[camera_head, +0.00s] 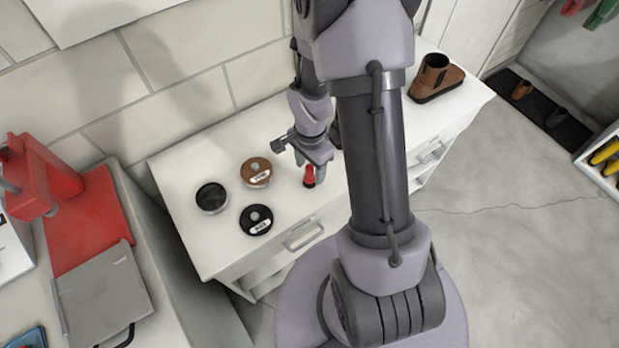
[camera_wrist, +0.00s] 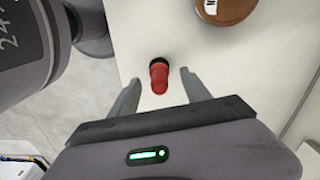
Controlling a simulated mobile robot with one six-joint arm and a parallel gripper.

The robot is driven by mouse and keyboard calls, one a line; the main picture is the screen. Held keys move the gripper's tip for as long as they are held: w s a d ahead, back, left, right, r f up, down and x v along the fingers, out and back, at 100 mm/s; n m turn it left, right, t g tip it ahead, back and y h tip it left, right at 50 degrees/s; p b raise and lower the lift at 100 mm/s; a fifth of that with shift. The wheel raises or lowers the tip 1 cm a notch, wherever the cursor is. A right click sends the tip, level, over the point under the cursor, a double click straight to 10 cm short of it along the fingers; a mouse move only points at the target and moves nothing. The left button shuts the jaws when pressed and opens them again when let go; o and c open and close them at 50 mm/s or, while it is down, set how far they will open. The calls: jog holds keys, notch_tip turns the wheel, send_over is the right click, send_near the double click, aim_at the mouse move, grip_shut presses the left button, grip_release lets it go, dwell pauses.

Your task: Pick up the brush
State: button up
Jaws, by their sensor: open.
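The brush appears as a small red-handled thing with a dark end, standing or lying on the white cabinet top near its front edge; its bristles cannot be made out. The brush (camera_head: 309,175) is just below my gripper (camera_head: 311,166) in the head view. In the wrist view the brush (camera_wrist: 159,77) lies ahead of and between the two grey fingers of my gripper (camera_wrist: 160,88). The fingers are open, one on each side of it, and do not visibly touch it.
The white cabinet (camera_head: 180,165) holds a brown round tin (camera_head: 257,171), a black tin (camera_head: 256,219), a dark open tin (camera_head: 212,197) and a brown shoe (camera_head: 436,77). A red machine (camera_head: 40,172) stands on the left bench. Concrete floor (camera_head: 500,215) is clear at right.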

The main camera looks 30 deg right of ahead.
notch_tip(320, 180, down, 3)
jog(key=shift+r+b, duration=0.1)
jog(key=shift+b, duration=0.2)
jog(key=shift+r, duration=0.1)
jog(key=shift+c, duration=0.7)
jog(key=c, duration=1.1)
jog(key=shift+r, duration=0.15)
